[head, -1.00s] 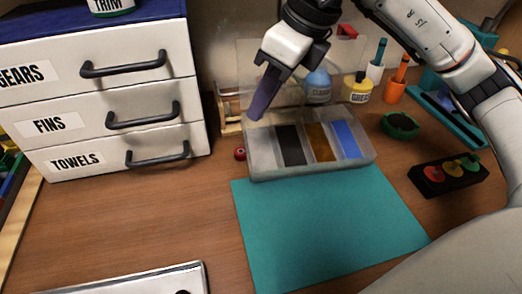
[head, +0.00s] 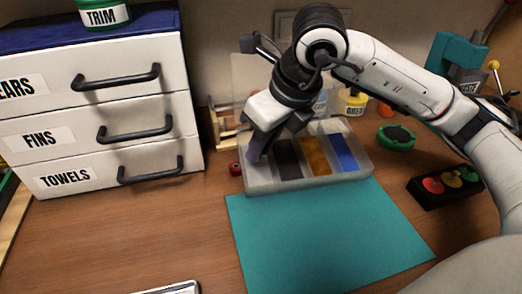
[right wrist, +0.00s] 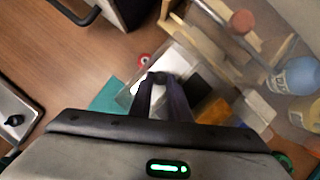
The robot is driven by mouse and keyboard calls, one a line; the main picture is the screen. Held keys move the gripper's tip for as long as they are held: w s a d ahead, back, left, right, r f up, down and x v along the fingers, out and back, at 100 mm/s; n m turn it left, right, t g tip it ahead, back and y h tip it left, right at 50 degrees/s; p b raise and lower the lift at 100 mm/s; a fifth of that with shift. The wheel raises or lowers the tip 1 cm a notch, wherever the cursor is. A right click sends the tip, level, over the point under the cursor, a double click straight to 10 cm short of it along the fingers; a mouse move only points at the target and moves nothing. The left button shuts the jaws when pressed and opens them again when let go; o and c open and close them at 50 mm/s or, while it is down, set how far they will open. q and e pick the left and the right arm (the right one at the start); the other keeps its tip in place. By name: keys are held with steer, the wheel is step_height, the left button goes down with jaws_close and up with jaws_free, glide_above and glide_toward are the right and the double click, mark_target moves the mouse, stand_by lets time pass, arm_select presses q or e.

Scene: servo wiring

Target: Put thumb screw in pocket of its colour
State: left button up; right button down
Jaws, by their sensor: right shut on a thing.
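My right gripper (head: 255,152) has its purple fingers pointing down over the left end of the clear pocket box (head: 263,188). In the right wrist view its fingertips (right wrist: 158,80) close on a small dark thing, probably the thumb screw (right wrist: 158,76); it is mostly hidden by the fingers and its colour is hard to tell. The box has a pale left pocket (right wrist: 178,60), a black pocket (head: 288,160), an orange-brown pocket (head: 316,156) and a blue pocket (head: 344,152). The fingertips are at the pale pocket; whether the screw touches its floor is unclear. My left gripper is not in view.
A small red round part (head: 235,169) lies just left of the box. A teal mat (head: 320,235) lies in front. White drawers (head: 95,130) stand at left. A black holder with coloured knobs (head: 445,186) and a green dish (head: 396,137) are at right. A metal tray (right wrist: 20,100) is at left.

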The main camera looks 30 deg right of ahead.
steer(key=shift+f, duration=0.55)
steer(key=c, duration=1.9)
jaws_free()
steer(key=shift+f, duration=0.1)
steer(key=shift+c, duration=0.2)
steer(key=shift+s+d+r, duration=0.1)
steer(key=shift+r, duration=0.35)
steer(key=p+v, duration=0.1)
steer(key=v, duration=1)
steer(key=shift+s+r, duration=0.1)
steer(key=shift+r, duration=0.05)
